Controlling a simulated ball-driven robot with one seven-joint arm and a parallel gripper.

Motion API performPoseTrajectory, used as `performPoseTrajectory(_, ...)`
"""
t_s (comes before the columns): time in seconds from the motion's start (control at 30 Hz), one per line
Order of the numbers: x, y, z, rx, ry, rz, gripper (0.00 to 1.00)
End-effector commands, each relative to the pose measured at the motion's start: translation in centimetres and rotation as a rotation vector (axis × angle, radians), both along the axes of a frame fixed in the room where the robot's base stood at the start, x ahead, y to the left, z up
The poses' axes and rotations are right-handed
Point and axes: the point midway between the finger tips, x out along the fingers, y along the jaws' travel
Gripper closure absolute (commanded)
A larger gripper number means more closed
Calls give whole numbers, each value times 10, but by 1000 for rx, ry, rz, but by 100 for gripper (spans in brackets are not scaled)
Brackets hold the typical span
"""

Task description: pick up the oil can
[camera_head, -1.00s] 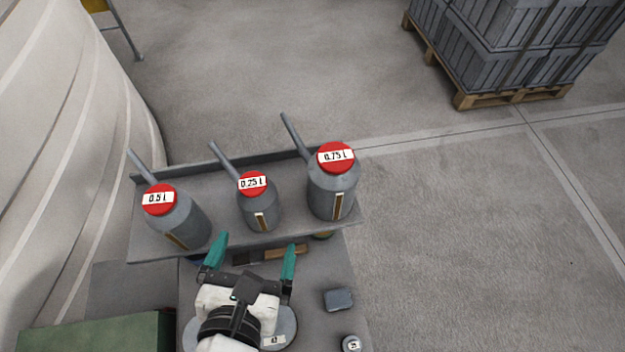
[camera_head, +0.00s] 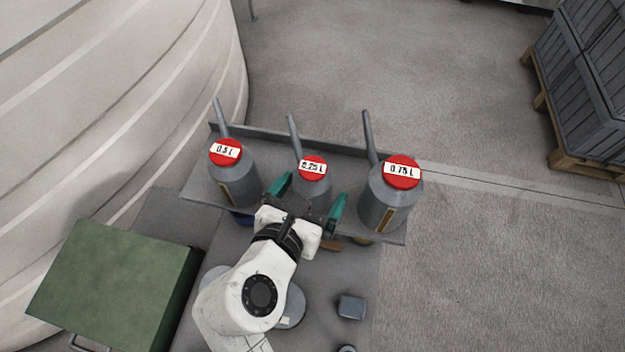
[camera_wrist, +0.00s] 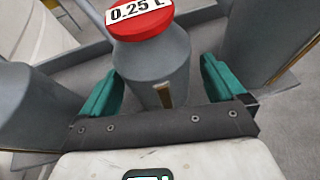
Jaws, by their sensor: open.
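Three grey oil cans with red lids and long spouts stand upright on a grey shelf (camera_head: 205,188). The middle can, labelled 0.25 L (camera_head: 313,171), is the smallest. The 0.5 L can (camera_head: 228,165) is to its left and the 0.75 L can (camera_head: 396,190) to its right. My gripper (camera_head: 309,192) is open, its teal fingers on either side of the 0.25 L can's body. The wrist view shows that can (camera_wrist: 152,65) between the fingers, with a gap at the right finger; contact on the left is unclear. My gripper hides its lower front in the head view.
A green metal box (camera_head: 115,285) stands at lower left. A small grey block (camera_head: 351,306) lies on the lower surface in front. A large pale tank (camera_head: 110,80) rises at left. A loaded pallet (camera_head: 585,165) stands at far right; the floor between is clear.

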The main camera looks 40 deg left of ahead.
Motion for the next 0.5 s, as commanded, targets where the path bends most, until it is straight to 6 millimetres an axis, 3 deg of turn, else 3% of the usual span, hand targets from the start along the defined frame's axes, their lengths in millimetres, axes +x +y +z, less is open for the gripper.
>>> performPoseTrajectory(0.13,12,6,-6,0,1,2,3)
performPoseTrajectory(0.4,14,7,-7,2,1,2,3)
performPoseTrajectory(0.5,14,6,-7,2,1,1,13)
